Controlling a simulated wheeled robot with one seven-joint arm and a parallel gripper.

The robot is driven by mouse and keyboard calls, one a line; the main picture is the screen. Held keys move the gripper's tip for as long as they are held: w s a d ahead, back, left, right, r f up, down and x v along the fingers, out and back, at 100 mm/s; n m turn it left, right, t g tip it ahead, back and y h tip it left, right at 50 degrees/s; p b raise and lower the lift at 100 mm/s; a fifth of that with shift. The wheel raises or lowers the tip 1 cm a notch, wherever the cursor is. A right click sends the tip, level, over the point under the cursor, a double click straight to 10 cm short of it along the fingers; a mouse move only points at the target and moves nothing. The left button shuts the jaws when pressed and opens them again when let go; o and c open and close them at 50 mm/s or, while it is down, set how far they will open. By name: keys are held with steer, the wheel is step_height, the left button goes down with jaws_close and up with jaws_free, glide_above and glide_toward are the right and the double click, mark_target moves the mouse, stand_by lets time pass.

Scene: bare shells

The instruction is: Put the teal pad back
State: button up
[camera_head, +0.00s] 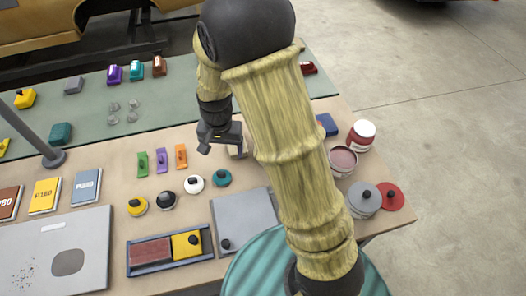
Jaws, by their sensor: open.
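A round teal pad (221,178) with a dark knob lies on the tan bench top, at the right end of a row of similar round pads. A teal block (61,134) sits on the green mat at the left. My gripper (219,147) is open and above the bench, just behind the round teal pad in the picture. I see nothing held between its fingers. My arm hides part of the bench middle and right.
White (194,184), black (166,200) and yellow (137,206) round pads stand beside the teal one. A dark tray (170,266) holds a brown and a yellow block. Grey (363,199) and red (390,196) discs lie near the right edge. A lamp post (38,140) rises at left.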

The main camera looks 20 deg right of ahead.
steer(key=s+d+r+n+t, duration=0.1)
steer(key=s+d+r+n, duration=0.1)
steer(key=s+d, duration=0.3)
steer(key=s+d+r+n+t, duration=0.1)
steer(key=s+d+r+n, duration=0.1)
steer(key=s+d+r, duration=0.3)
steer(key=shift+s+d+r, duration=0.3)
steer(key=shift+s+d, duration=0.4)
steer(key=shift+d, duration=0.05)
steer(key=shift+c, duration=0.5)
